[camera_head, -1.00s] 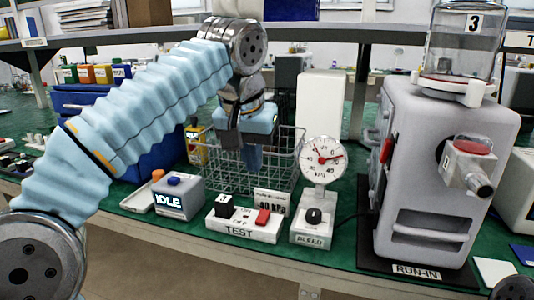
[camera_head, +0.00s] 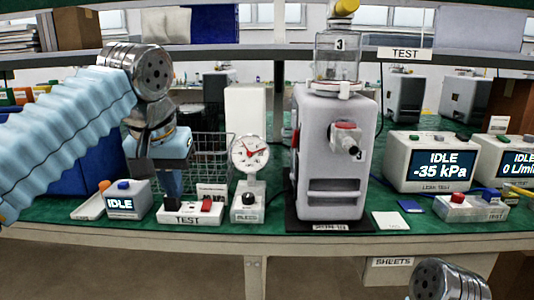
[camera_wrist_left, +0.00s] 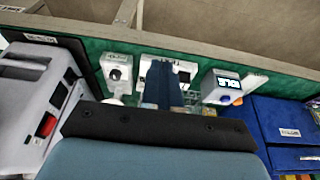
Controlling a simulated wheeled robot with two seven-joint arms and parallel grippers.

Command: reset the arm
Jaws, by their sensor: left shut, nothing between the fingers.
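My left arm (camera_head: 75,125) in its pale blue ribbed sleeve reaches in from the left. My left gripper (camera_head: 173,188) points down with its dark blue fingers together and nothing between them. In the head view its tips show just above the left part of the white TEST switch box (camera_head: 190,219), in front of the wire basket (camera_head: 215,150). I cannot tell whether they touch the box. In the left wrist view the shut fingers (camera_wrist_left: 166,85) overlap the box (camera_wrist_left: 148,68). Of my right arm only a metal joint (camera_head: 447,281) shows; its gripper is out of view.
A small IDLE display box (camera_head: 128,203) stands left of the TEST box, and a dial gauge (camera_head: 249,155) stands right. Further right are a grey pump (camera_head: 332,150) with a clear canister (camera_head: 338,55) and a leak tester (camera_head: 431,163). A shelf crosses the back.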

